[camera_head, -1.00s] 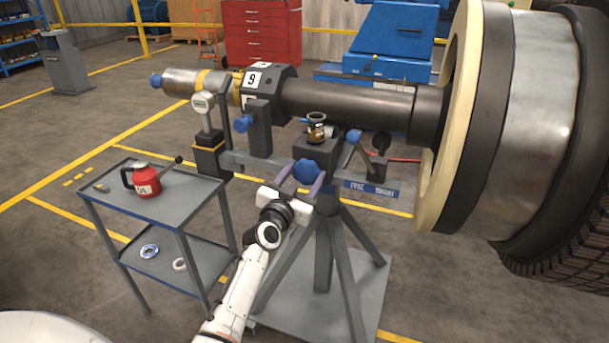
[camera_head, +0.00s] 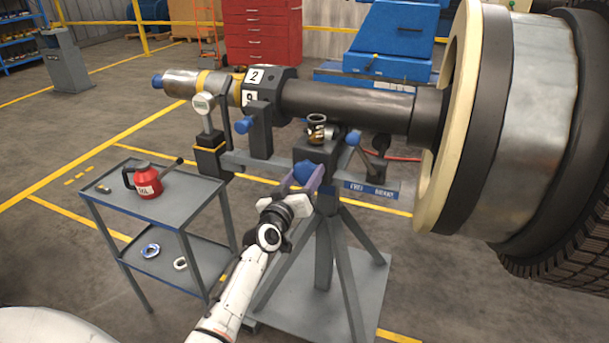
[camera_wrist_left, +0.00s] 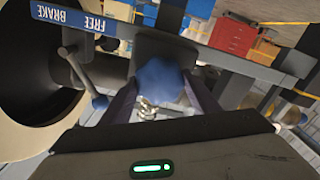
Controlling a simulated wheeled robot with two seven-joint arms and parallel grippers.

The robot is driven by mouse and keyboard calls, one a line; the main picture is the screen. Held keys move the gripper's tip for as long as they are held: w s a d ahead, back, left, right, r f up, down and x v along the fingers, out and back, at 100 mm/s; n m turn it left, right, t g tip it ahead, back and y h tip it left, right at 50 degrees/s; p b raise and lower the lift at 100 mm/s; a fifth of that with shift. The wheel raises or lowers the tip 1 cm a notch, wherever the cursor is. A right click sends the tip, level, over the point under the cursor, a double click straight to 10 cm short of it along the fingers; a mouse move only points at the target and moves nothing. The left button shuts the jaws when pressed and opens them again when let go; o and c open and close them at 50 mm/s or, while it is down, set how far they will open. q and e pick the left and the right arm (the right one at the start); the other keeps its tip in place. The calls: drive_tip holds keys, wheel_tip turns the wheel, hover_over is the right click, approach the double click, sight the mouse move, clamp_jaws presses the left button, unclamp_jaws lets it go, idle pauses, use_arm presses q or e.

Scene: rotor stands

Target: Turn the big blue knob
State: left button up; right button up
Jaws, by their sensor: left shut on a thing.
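The big blue knob (camera_head: 304,172) sits on the front of the dark block at the middle of the rotor stand. It also shows in the left wrist view (camera_wrist_left: 160,82), between my two fingers. My left gripper (camera_head: 307,181) is shut on the knob, one finger on each side. In the head view its fingers look rolled, with one finger covering part of the knob. My right gripper does not show.
The shaft (camera_head: 345,108) with its large wheel lies above the stand. A blue-tipped lever (camera_head: 353,139) is right of the block, near the free/brake label (camera_head: 370,190). A grey cart (camera_head: 150,208) with a red can (camera_head: 147,181) stands at left.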

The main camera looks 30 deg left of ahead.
use_arm(q)
drive_tip(key=shift+n, duration=0.9)
drive_tip(key=shift+f, duration=0.1)
drive_tip(key=o, duration=1.1)
drive_tip(key=shift+c, duration=0.2)
drive_tip(key=shift+s, duration=0.1)
drive_tip(key=v, duration=1)
drive_tip(key=shift+p, duration=0.35)
drive_tip(key=shift+d, duration=0.1)
